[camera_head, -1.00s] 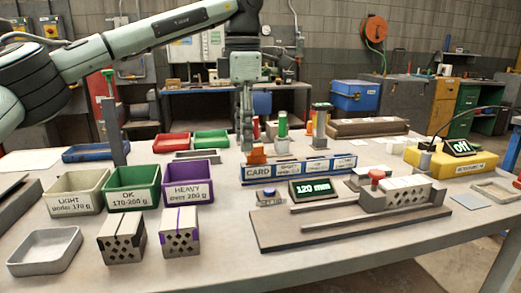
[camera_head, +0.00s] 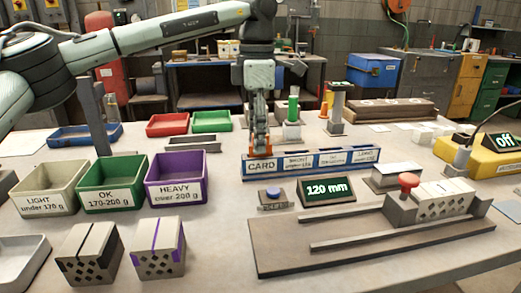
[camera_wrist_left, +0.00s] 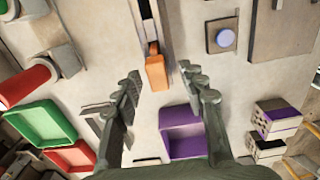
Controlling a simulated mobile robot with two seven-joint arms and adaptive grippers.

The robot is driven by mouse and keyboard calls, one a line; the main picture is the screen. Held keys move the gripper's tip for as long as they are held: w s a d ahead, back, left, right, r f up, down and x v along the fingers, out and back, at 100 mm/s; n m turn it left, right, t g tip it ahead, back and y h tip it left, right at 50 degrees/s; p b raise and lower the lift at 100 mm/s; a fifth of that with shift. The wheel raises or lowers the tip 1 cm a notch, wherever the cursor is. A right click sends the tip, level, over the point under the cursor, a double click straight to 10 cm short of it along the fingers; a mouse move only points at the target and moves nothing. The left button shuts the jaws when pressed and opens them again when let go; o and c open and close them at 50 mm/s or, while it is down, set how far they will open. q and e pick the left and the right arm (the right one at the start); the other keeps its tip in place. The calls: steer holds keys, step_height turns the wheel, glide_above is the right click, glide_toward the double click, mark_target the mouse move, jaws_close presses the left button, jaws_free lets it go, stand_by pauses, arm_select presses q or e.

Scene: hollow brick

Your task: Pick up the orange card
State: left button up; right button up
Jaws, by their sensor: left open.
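The orange card (camera_wrist_left: 155,72) stands at the near end of a narrow slotted rack in the left wrist view. In the head view a bit of orange (camera_head: 260,142) shows behind my gripper, above the blue rack's (camera_head: 312,170) end labelled CARD. My left gripper (camera_head: 262,151) points down over that end. In the left wrist view its fingers (camera_wrist_left: 161,72) are spread, one on each side of the card, with clear gaps. Neither finger appears to touch it. The card's lower part is hidden in the rack. My right gripper is not in view.
The LIGHT (camera_head: 47,200), OK (camera_head: 112,198) and HEAVY (camera_head: 177,191) bins stand left of the rack. A blue button (camera_head: 273,194) and a 120 mm display (camera_head: 327,190) stand in front of it. Green-topped (camera_head: 293,110) and other upright pieces stand close behind.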

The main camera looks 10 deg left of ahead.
arm_select(q)
steer(key=shift+f, duration=0.8)
steer(key=shift+c, duration=0.4)
steer(key=shift+w, duration=0.1)
jaws_close()
steer(key=shift+r, duration=0.2)
